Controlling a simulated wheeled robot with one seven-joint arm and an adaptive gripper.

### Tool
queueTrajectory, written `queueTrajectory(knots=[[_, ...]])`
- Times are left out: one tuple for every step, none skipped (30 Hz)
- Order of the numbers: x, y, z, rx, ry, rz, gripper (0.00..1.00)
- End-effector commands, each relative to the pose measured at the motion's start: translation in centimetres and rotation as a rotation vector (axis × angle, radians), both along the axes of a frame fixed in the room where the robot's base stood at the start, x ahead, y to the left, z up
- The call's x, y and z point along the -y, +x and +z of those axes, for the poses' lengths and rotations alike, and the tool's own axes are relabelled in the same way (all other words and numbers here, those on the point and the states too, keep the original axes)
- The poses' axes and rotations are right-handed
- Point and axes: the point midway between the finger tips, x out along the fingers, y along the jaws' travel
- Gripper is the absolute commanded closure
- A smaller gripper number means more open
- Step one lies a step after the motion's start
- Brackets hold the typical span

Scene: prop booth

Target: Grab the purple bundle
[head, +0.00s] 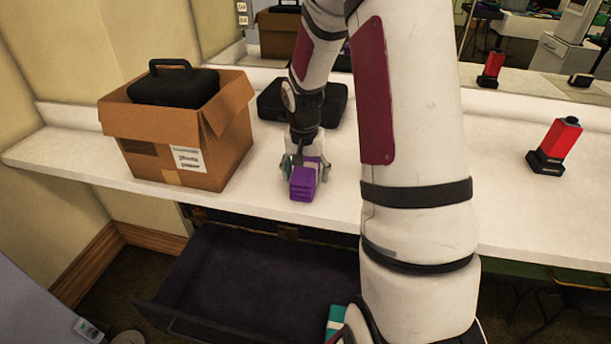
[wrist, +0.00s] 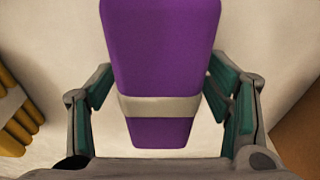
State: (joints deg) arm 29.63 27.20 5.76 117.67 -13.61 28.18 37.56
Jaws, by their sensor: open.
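The purple bundle (head: 302,184) lies on the white counter, near its front edge. In the wrist view the bundle (wrist: 160,55) is a long purple block with a pale band around it. My gripper (head: 304,174) is down over it, pointing at the counter. In the wrist view my gripper (wrist: 160,92) is open, with one teal-padded finger on each side of the bundle. Gaps of pale counter show between the fingers and the bundle. The far end of the bundle is cut off by the top of the wrist view.
An open cardboard box (head: 195,150) holding a black case (head: 174,87) stands left of my gripper. Another black case (head: 334,100) lies behind. An open drawer (head: 260,270) hangs below the counter. A red device (head: 556,143) stands right. Yellow bars (wrist: 18,125) edge the wrist view.

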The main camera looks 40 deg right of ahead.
Motion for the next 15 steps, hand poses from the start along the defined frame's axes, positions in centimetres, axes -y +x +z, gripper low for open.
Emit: queueTrajectory(knots=[[0.03, 0.01, -0.18, 0.0, 0.0, 0.0, 0.28], [0.03, 0.01, -0.21, 0.0, 0.0, 0.0, 0.28], [0.04, 0.02, -0.2, 0.001, -0.001, 0.0, 0.28], [0.04, 0.02, -0.19, 0.001, -0.001, 0.0, 0.28], [0.03, 0.01, -0.17, 0.001, -0.001, 0.0, 0.28], [0.03, 0.01, -0.16, 0.001, -0.001, 0.0, 0.28], [0.03, 0.01, -0.16, 0.001, -0.001, 0.0, 0.28], [0.03, 0.01, -0.16, 0.001, -0.001, 0.0, 0.33], [0.03, 0.01, -0.16, 0.001, -0.001, 0.0, 0.42], [0.03, 0.01, -0.15, 0.001, -0.001, 0.0, 0.49], [0.03, 0.01, -0.15, 0.001, -0.001, 0.0, 0.56], [0.04, 0.02, -0.15, 0.001, -0.001, 0.0, 0.65], [0.03, 0.01, -0.15, 0.001, -0.001, 0.0, 0.71], [0.03, 0.01, -0.15, 0.001, -0.001, 0.0, 0.78], [0.03, 0.01, -0.15, 0.001, -0.001, 0.0, 0.87]])
